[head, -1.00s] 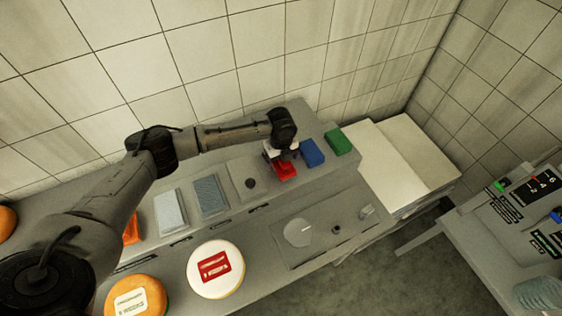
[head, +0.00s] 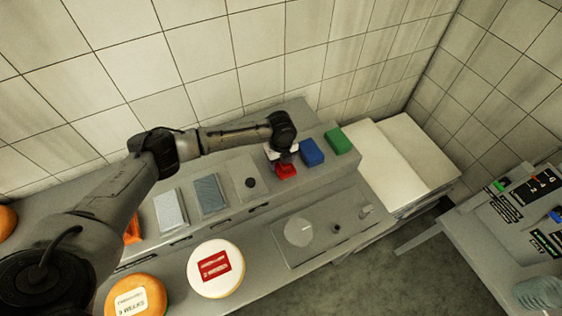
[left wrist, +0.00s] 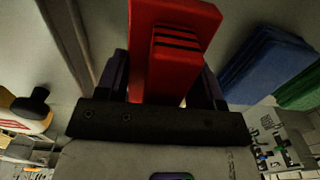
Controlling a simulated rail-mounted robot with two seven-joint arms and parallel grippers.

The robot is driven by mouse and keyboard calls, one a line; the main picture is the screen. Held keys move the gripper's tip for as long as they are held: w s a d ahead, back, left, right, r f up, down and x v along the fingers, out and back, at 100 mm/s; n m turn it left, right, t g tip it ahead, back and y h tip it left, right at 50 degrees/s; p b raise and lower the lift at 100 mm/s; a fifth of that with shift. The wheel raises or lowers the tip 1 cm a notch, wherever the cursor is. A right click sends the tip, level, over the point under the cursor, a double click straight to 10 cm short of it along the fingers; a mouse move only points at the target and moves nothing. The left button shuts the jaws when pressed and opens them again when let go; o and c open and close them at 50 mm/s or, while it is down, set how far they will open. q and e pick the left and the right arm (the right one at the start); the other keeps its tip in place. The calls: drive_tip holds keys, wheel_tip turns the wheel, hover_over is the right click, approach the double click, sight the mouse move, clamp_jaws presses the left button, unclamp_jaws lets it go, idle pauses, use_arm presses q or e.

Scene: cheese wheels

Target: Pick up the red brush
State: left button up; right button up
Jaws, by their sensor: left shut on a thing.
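The red brush (head: 287,171) is on the raised back shelf of the counter in the head view, partly hidden by my gripper. My left gripper (head: 283,156) is over it from above. In the left wrist view the red brush (left wrist: 174,50) stands between the two fingers of my left gripper (left wrist: 168,85), which is shut on it. I cannot tell whether the brush still touches the shelf. My right gripper is not in view.
A blue brush (head: 312,152) is close on the right, with a green brush (head: 338,141) beyond it. Grey-blue pads (head: 209,194) lie to the left. Cheese wheels (head: 215,268) sit on the lower front counter. A tiled wall rises behind.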

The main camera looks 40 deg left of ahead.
use_arm(q)
drive_tip(key=shift+c, duration=0.5)
drive_tip(key=shift+r, duration=0.1)
drive_tip(key=shift+r, duration=0.5)
drive_tip(key=r, duration=0.1)
drive_tip(key=d+r, duration=0.1)
drive_tip(key=r, duration=0.1)
drive_tip(key=shift+s+d+r, duration=0.15)
drive_tip(key=shift+s+r, duration=0.15)
drive_tip(key=shift+r, duration=0.1)
drive_tip(key=s+d+r, duration=0.5)
drive_tip(key=d+r, duration=0.1)
drive_tip(key=d, duration=0.2)
drive_tip(key=shift+s+d+b, duration=0.15)
drive_tip(key=shift+d+b, duration=0.2)
drive_tip(key=shift+d, duration=0.05)
